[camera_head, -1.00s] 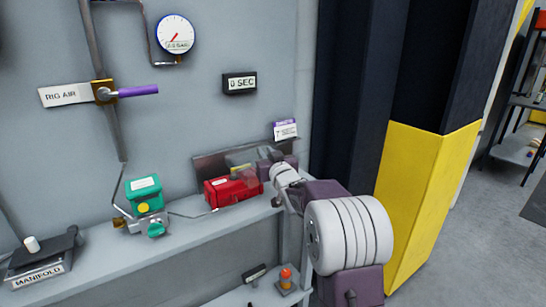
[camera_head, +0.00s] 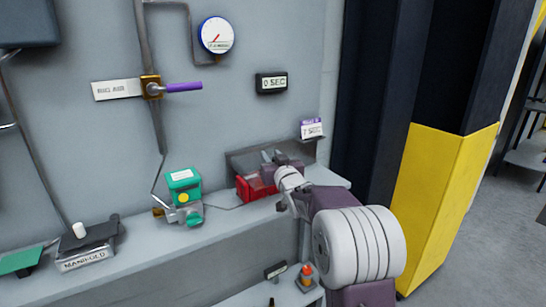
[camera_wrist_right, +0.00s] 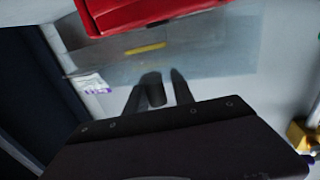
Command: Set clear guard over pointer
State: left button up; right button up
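The red actuator box (camera_head: 246,188) sits on the grey shelf, partly hidden by my right gripper. It also fills the top of the right wrist view (camera_wrist_right: 150,10). A see-through panel, which looks like the clear guard (camera_wrist_right: 205,58), shows below the red box in the wrist view. A yellow bar, probably the pointer (camera_wrist_right: 145,49), shows there too. In the head view a panel (camera_head: 238,158) stands behind the box. My right gripper (camera_head: 272,157) is at the box's right end, fingers apart. In the wrist view a dark rounded piece (camera_wrist_right: 153,90) shows between the fingers; contact is unclear.
A green-topped valve unit (camera_head: 185,187) stands left of the box. The manifold block (camera_head: 85,255) is further left. A timer (camera_head: 271,83), gauge (camera_head: 216,35) and purple-handled air valve (camera_head: 183,87) are on the wall. A yellow and black column (camera_head: 440,190) stands to the right.

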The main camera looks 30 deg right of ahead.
jog(key=shift+a+r, duration=0.15)
jog(key=shift+a, duration=0.05)
jog(key=shift+d, duration=0.15)
jog(key=shift+s, duration=0.35)
jog(key=s, duration=0.2)
jog(key=s+a, duration=0.1)
jog(key=s, duration=0.5)
jog(key=shift+s+a, duration=0.15)
jog(key=shift+a, duration=0.25)
